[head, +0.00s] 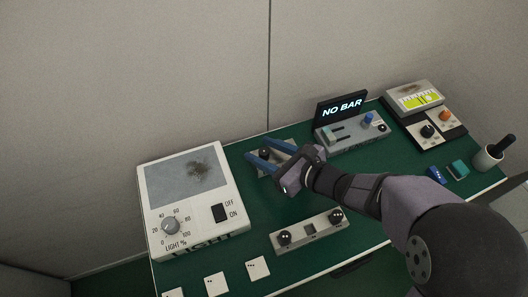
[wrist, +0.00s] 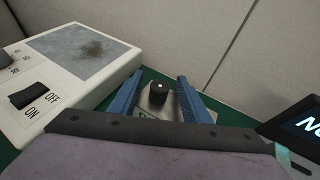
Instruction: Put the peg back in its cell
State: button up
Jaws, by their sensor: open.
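A black peg (head: 265,152) with a pale dot on its top stands upright on a small metal plate (wrist: 146,115) at the back of the green table. In the wrist view the peg (wrist: 158,95) is between my two blue fingers, with a gap on each side. My gripper (head: 261,151) is open, its fingers on either side of the peg, not closed on it. A grey block (head: 311,232) near the front holds dark round-topped pegs at its left (head: 284,238) and right (head: 336,216) ends. Its middle position shows no peg.
A white light box (head: 190,200) with a dial and switch stands left. A "NO BAR" display (head: 341,107) and its control box (head: 352,133) stand right of my gripper. Dotted cards (head: 258,267) lie along the front edge. A cup (head: 487,158) stands far right.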

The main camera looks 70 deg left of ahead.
aim_at(265, 151)
grip_shut()
notch_tip(265, 151, up, 10)
jog(key=shift+f, duration=0.1)
jog(key=shift+w, duration=0.1)
dwell(0.6)
